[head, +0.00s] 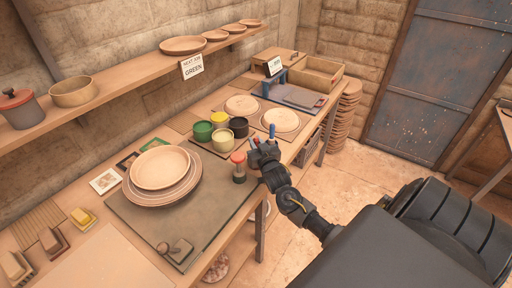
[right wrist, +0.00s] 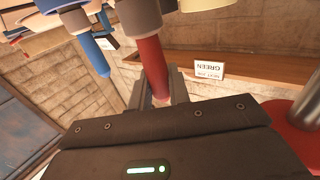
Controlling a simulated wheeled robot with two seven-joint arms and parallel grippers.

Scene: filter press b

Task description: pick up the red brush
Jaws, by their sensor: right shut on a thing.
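The red brush's handle (right wrist: 150,58) stands between the fingers of my right gripper (right wrist: 160,98) in the right wrist view. My right gripper is shut on it. In the head view my right gripper (head: 263,154) is at the front edge of the bench, and a small red tip (head: 257,141) shows beside it. A blue handle (right wrist: 94,48) is beside the red one in the right wrist view, outside the fingers. A blue tip (head: 272,130) also shows in the head view. The brushes' lower ends are mostly hidden. My left gripper is not in view.
A red-topped jar (head: 238,167) stands just left of my right gripper. Several paint pots (head: 203,131) and plates (head: 160,168) are on the bench. A shelf (head: 130,82) runs along the wall, with a GREEN sign (head: 192,68). The floor (head: 370,185) right of the bench is clear.

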